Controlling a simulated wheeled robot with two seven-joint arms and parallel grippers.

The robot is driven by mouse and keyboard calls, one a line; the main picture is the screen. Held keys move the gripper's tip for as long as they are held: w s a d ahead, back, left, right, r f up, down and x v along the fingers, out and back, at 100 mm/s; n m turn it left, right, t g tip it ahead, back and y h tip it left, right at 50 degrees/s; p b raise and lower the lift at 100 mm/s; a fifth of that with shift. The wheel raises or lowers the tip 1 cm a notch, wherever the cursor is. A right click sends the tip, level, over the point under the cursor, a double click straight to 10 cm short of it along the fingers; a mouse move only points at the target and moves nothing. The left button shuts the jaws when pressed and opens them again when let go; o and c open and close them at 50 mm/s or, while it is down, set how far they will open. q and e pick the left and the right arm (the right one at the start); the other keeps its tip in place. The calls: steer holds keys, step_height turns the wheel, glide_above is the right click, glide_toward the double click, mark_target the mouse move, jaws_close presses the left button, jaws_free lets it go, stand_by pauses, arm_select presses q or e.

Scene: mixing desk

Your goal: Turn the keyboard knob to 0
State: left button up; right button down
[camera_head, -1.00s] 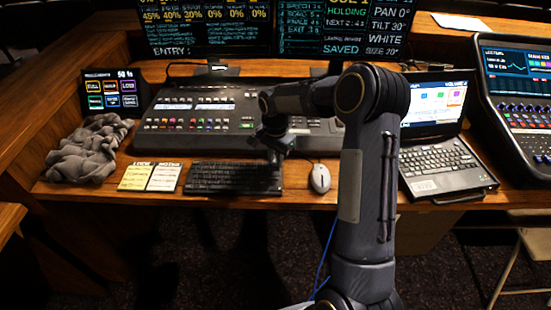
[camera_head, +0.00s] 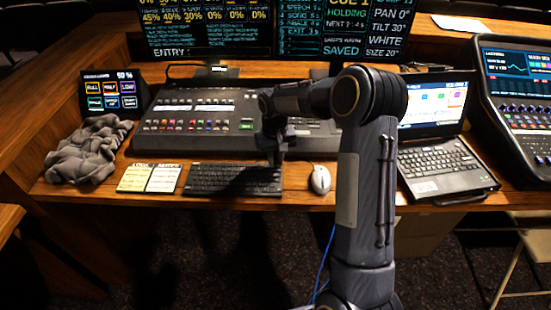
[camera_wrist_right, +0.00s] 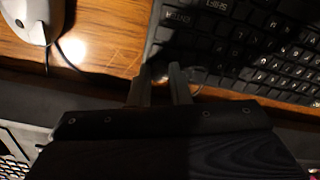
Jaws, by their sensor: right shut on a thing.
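The black keyboard (camera_head: 232,179) lies on the wooden desk, left of the white mouse (camera_head: 320,179). My right gripper (camera_head: 274,159) points down at the keyboard's far right corner. In the right wrist view, the keyboard (camera_wrist_right: 240,45) fills the upper right, and the right gripper's two fingers (camera_wrist_right: 162,77) are close together at its corner. They are shut on the keyboard knob there. The knob is mostly hidden between the fingers; a thin curved edge shows beside them, and its setting cannot be read. My left gripper is not in view.
The lighting console (camera_head: 190,110) stands just behind the keyboard, close to the gripper. The mouse and its cable (camera_wrist_right: 62,62) are near the fingers. A laptop (camera_head: 435,165) is at the right. Note cards (camera_head: 150,178) and a grey cloth (camera_head: 88,150) lie at the left.

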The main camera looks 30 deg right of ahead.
steer(key=n, duration=0.3)
steer(key=shift+n, duration=0.4)
steer(key=n, duration=0.3)
steer(key=shift+n, duration=0.3)
steer(key=n+p, duration=0.1)
steer(key=n, duration=0.5)
steer(key=shift+n, duration=0.3)
steer(key=c, duration=1.3)
jaws_free()
steer(key=shift+r, duration=0.1)
